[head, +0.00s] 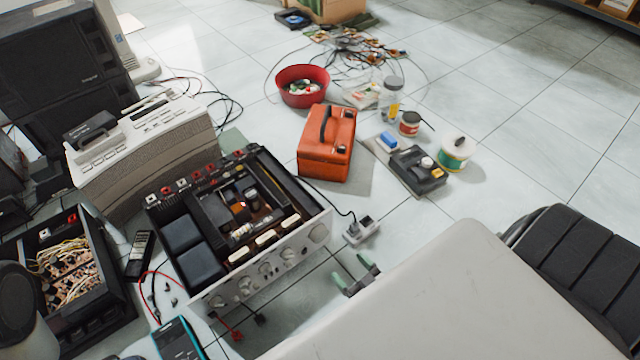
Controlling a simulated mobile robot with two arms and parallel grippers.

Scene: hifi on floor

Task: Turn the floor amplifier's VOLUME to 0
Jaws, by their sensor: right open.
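The floor amplifier (290,262) sits on the tiles with its top open, showing dark boxes and boards inside. Its silver front panel faces the lower right and carries a row of knobs and small switches. A large knob (319,232) is at the panel's right end. The panel's lettering is too small to read, so I cannot tell which knob is VOLUME or where it points. My right gripper (355,273) has greenish fingertips spread apart and empty. It is to the right of the panel, apart from the knobs. My left gripper is not in view.
A beige machine (145,145) and an open box of wires (75,270) are at left. A teal-edged meter (178,340) lies in front. Floor at the upper right is clear.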

